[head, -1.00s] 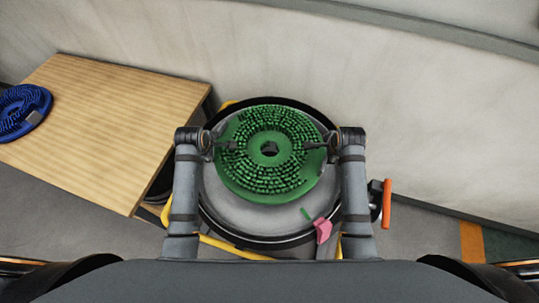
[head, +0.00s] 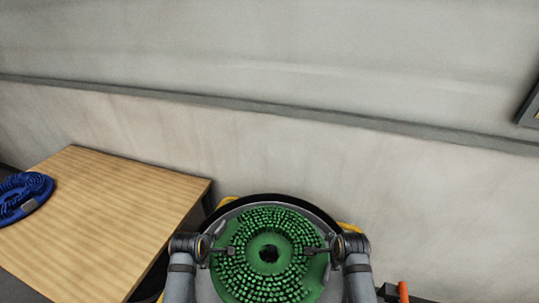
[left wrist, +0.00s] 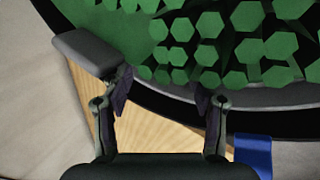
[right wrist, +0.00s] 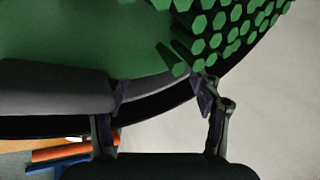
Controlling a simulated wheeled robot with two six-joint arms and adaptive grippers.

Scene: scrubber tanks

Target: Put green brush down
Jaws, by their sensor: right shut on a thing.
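The green brush (head: 285,283), a round disc with bristles facing up and a hole in its centre, lies level over the round black-rimmed tank (head: 275,200). My right gripper (head: 318,250) is shut on the brush at its right side. In the right wrist view, green bristles (right wrist: 222,25) and smooth green surface lie just beyond its fingertips (right wrist: 162,92). I cannot tell whether the brush rests on the tank.
A wooden table (head: 110,220) stands to the left, with a blue brush (head: 24,195) at its left edge. A pale wall (head: 300,150) rises close behind the tank. An orange handle (head: 403,292) is at the lower right. The table's middle is clear.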

